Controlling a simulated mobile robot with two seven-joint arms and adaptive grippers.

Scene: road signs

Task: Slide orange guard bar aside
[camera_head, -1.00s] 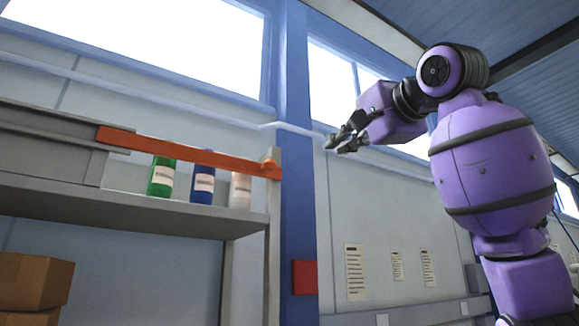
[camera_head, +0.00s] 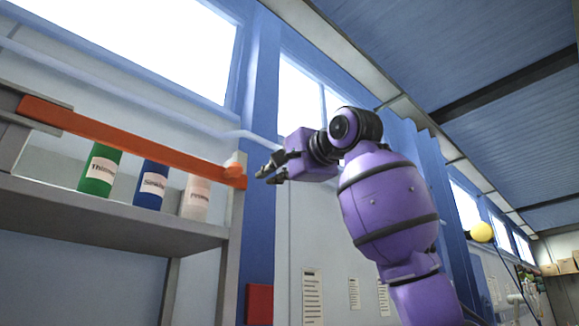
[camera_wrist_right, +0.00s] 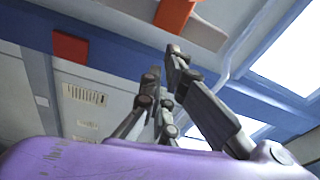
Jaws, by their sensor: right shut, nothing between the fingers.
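The orange guard bar (camera_head: 140,144) runs across the front of a grey shelf (camera_head: 110,215), above and partly in front of a green bottle (camera_head: 99,170), a blue bottle (camera_head: 151,184) and a white bottle (camera_head: 195,198). Its right end sits at the shelf's right post. My right gripper (camera_head: 265,172) is shut and empty, just right of that end, with a small gap in the picture. In the right wrist view, the fingers (camera_wrist_right: 163,64) point up toward the bar's orange end (camera_wrist_right: 173,14), with no clear contact. My left gripper is not in view.
A blue wall column (camera_head: 260,110) stands behind the bar's end, with a red box (camera_head: 259,303) low on it. Paper notices (camera_head: 312,295) hang on the wall to the right. A yellow ball-like object (camera_head: 482,232) shows farther right.

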